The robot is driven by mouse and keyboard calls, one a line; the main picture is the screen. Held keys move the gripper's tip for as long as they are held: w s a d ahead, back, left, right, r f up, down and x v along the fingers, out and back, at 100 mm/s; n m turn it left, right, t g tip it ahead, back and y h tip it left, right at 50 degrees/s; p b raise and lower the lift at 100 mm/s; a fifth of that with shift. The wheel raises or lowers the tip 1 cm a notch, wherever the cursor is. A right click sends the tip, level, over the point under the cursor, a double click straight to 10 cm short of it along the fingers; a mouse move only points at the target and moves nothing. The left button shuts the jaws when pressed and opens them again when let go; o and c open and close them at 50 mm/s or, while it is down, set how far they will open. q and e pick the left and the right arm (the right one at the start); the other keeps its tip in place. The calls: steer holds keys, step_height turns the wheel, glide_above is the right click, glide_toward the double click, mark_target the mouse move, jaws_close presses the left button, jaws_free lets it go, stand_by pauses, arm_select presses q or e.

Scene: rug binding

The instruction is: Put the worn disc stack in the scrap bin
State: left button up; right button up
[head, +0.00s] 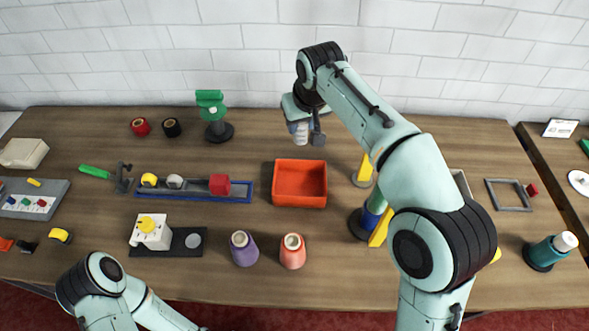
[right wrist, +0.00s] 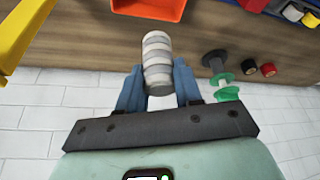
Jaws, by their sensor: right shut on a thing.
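The worn disc stack (right wrist: 157,52), a short column of grey and white discs, is between the blue fingers of my right gripper (right wrist: 158,80) in the right wrist view. The gripper is shut on it. In the head view, my right gripper (head: 304,133) holds the stack (head: 298,131) above the back of the table, behind the orange open-topped bin (head: 300,201), which looks empty. The bin's edge also shows at the top of the right wrist view (right wrist: 150,10). I take this bin for the scrap bin. My left arm shows at bottom left; its gripper is out of view.
A purple cone spool (head: 243,250) and a coral one (head: 292,253) stand in front of the bin. A blue tray (head: 240,198) with a red block is left of it. A green-topped stand (head: 212,110) is at back left. Yellow pieces (head: 365,168) stand right, near my right arm.

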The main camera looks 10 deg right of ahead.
arm_select(q)
steer(key=shift+s+f+b, duration=0.35)
steer(key=shift+f+b, duration=0.25)
steer(key=shift+f, duration=0.1)
steer(key=shift+s+f+b, duration=0.35)
steer(key=shift+f+b, duration=0.3)
steer(key=shift+f, duration=0.05)
steer(key=shift+s+f+b, duration=0.35)
steer(key=shift+f+b, duration=0.25)
steer(key=shift+f, duration=0.1)
arm_select(e)
steer(key=shift+s+f, duration=0.15)
steer(key=shift+f, duration=9.75)
steer(key=shift+f, duration=0.15)
arm_select(q)
steer(key=shift+f, duration=0.1)
arm_select(e)
steer(key=o, duration=1.1)
steer(key=shift+c, duration=0.2)
steer(key=shift+r, duration=0.3)
arm_select(q)
steer(key=shift+w+r+p, duration=0.15)
steer(key=shift+r+p, duration=0.3)
steer(key=shift+r, duration=0.1)
arm_select(e)
steer(key=v, duration=1.1)
steer(key=shift+s+r, duration=0.25)
steer(key=shift+r, duration=0.1)
